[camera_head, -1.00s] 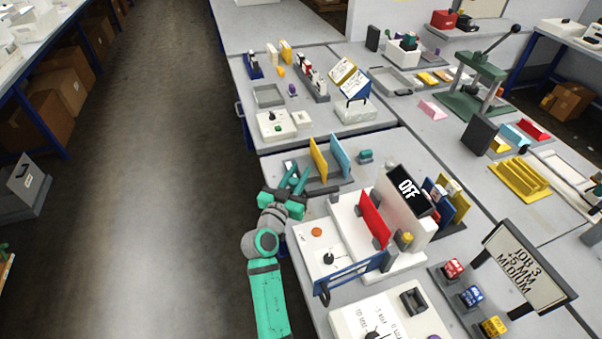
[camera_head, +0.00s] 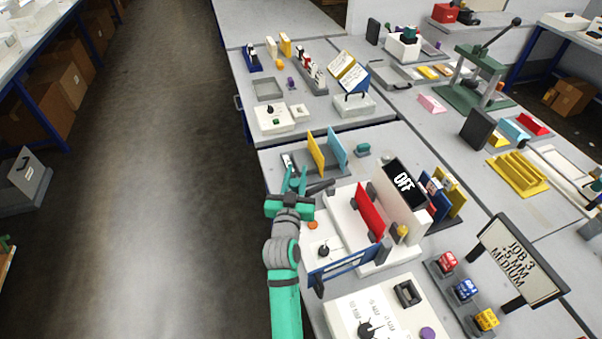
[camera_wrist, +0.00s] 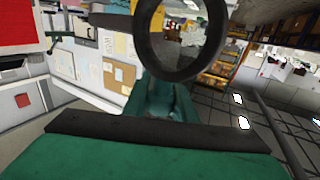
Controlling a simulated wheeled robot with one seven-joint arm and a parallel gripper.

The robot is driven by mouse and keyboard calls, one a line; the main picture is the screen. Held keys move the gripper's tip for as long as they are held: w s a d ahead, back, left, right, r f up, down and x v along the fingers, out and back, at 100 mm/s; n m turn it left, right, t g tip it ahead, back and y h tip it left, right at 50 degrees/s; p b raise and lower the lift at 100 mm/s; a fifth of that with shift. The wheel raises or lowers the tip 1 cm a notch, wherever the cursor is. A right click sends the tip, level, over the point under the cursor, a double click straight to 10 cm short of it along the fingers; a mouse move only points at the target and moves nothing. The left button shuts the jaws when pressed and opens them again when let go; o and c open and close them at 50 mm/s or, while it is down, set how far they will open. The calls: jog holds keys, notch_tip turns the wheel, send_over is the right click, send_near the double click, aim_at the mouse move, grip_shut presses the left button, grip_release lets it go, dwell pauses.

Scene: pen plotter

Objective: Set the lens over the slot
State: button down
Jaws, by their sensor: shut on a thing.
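My gripper (camera_head: 294,181) is shut on the lens, a dark round ring, at the left edge of the plotter bench. The ring of the lens (camera_wrist: 148,40) stands large above the fingers in the wrist view, with the room showing through it. In the head view the lens (camera_head: 320,187) looks like a thin dark piece just right of the fingers, seen nearly edge-on. It appears held above the bench, left of the white plotter (camera_head: 338,205). A blue panel (camera_head: 322,276) with a pale slot-like strip stands at the plotter's front. I cannot tell whether this is the slot.
A grey tray (camera_head: 303,169) with yellow (camera_head: 316,150) and light-blue (camera_head: 337,148) upright panels stands just behind my gripper. The floor left of the bench is clear.

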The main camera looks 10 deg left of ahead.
aim_at(293, 189)
jog(key=shift+f, duration=0.1)
jog(key=c, duration=1.5)
grip_release()
jog(key=shift+o, duration=0.2)
jog(key=s, duration=1)
jog(key=shift+s+d, duration=0.15)
jog(key=shift+s, duration=0.25)
jog(key=shift+w, duration=0.15)
